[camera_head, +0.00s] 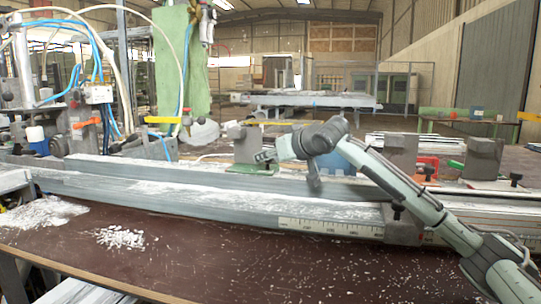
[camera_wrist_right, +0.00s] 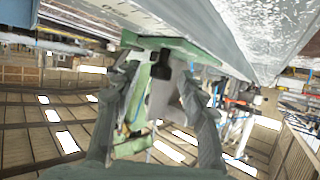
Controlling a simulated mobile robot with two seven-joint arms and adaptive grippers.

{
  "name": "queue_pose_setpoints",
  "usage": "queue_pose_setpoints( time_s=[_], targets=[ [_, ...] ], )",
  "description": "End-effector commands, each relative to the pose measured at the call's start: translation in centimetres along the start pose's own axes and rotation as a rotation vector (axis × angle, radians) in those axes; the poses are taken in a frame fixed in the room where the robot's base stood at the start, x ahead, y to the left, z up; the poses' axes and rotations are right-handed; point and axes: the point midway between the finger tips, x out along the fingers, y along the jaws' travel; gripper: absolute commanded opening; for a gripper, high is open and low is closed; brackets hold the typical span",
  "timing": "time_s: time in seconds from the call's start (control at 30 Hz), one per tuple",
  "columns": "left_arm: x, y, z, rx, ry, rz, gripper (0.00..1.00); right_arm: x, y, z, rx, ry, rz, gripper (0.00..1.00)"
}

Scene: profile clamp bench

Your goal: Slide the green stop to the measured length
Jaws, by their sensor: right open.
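The green stop (camera_head: 252,169) sits on the grey profile rail, its green base under a grey upright block (camera_head: 245,146). My right gripper (camera_head: 265,156) reaches in from the right and is at the stop's right side. In the right wrist view the stop's green plate (camera_wrist_right: 178,44) lies ahead, along the rail. A dark knob hangs from it between the open fingers of my right gripper (camera_wrist_right: 158,78). I cannot tell whether the fingers touch it. A measuring scale (camera_head: 328,227) runs along the rail's front face, right of the stop. My left gripper is not in view.
A blue box (camera_head: 340,160) is behind my right gripper. White shavings (camera_head: 120,238) lie on the brown bench top (camera_head: 215,265), which is otherwise clear in front.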

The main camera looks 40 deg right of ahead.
Motion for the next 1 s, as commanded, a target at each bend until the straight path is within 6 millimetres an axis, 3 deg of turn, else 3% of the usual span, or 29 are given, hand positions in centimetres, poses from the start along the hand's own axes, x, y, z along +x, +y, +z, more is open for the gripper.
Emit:
queue_pose_setpoints(
  time_s=[0.23, 0.6, 1.0],
  targets=[
    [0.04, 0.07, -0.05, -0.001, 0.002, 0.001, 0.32, 0.16, -0.01, 0.03, 0.0, 0.0, 0.0, 0.42],
    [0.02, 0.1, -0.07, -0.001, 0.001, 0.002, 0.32, 0.13, 0.0, 0.03, 0.0, 0.0, 0.0, 0.0],
    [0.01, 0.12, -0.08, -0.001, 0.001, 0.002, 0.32, 0.08, 0.07, 0.06, 0.0, 0.0, 0.0, 0.0]
  ],
)
